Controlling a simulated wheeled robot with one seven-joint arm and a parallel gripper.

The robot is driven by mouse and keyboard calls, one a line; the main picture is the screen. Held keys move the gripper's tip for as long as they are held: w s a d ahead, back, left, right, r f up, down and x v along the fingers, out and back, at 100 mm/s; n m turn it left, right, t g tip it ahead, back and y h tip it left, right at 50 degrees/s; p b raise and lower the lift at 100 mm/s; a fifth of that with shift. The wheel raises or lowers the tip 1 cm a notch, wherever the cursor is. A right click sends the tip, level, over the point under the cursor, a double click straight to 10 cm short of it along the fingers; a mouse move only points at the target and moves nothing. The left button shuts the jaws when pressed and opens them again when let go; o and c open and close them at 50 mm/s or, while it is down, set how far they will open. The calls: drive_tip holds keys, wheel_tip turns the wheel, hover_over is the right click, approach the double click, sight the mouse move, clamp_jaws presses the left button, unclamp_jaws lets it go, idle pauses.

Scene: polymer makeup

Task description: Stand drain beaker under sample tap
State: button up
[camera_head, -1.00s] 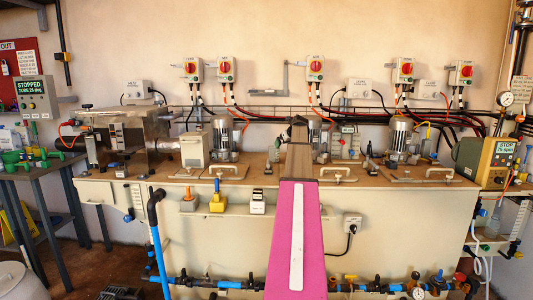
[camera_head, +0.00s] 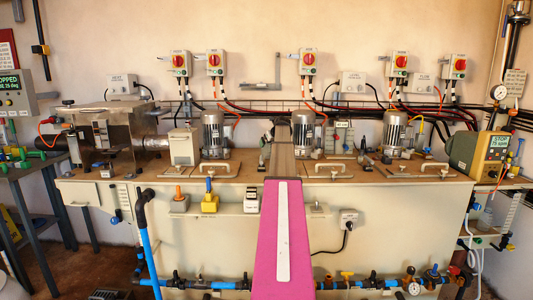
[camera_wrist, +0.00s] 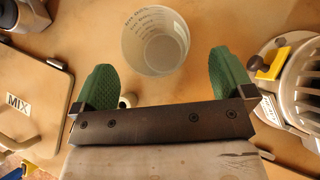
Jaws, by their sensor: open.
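A clear beaker (camera_wrist: 155,40) with printed markings stands upright on the tan benchtop in the wrist view. My gripper (camera_wrist: 162,62) has its two green pads spread wide, with nothing held between them. The beaker is just beyond the fingertips, roughly centred between them. In the head view my own arm hides the beaker, and the gripper's fingers cannot be made out. Taps with blue handles show on the bench front at left (camera_head: 117,217) and near the right end (camera_head: 467,243); I cannot tell which is the sample tap.
A lid marked MIX (camera_wrist: 18,103) lies left of the gripper. Motors (camera_head: 213,132) and lids with handles line the benchtop. Pipes (camera_head: 215,284) run low along the front.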

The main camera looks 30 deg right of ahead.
drive_tip(key=x, duration=0.4)
drive_tip(key=shift+w+a+f, duration=0.1)
drive_tip(key=shift+w+f, duration=0.05)
drive_tip(key=shift+w, duration=0.25)
drive_tip(key=c, duration=1.1)
drive_tip(key=shift+r, duration=0.2)
drive_tip(key=shift+r, duration=0.3)
drive_tip(key=a+r, duration=1)
drive_tip(key=a, duration=0.1)
drive_tip(key=shift+a, duration=0.4)
drive_tip(key=s+a+f+n+y, duration=0.1)
drive_tip(key=s+a, duration=0.8)
drive_tip(key=a, duration=0.5)
drive_tip(key=s+a+f+n+y, duration=0.1)
drive_tip(key=s+a, duration=0.8)
drive_tip(key=a, duration=0.5)
drive_tip(key=s+a+f+n+y, duration=0.1)
drive_tip(key=s+a, duration=0.8)
drive_tip(key=a, duration=0.6)
drive_tip(key=shift+s+f+n, duration=0.25)
drive_tip(key=shift+f+n, duration=0.15)
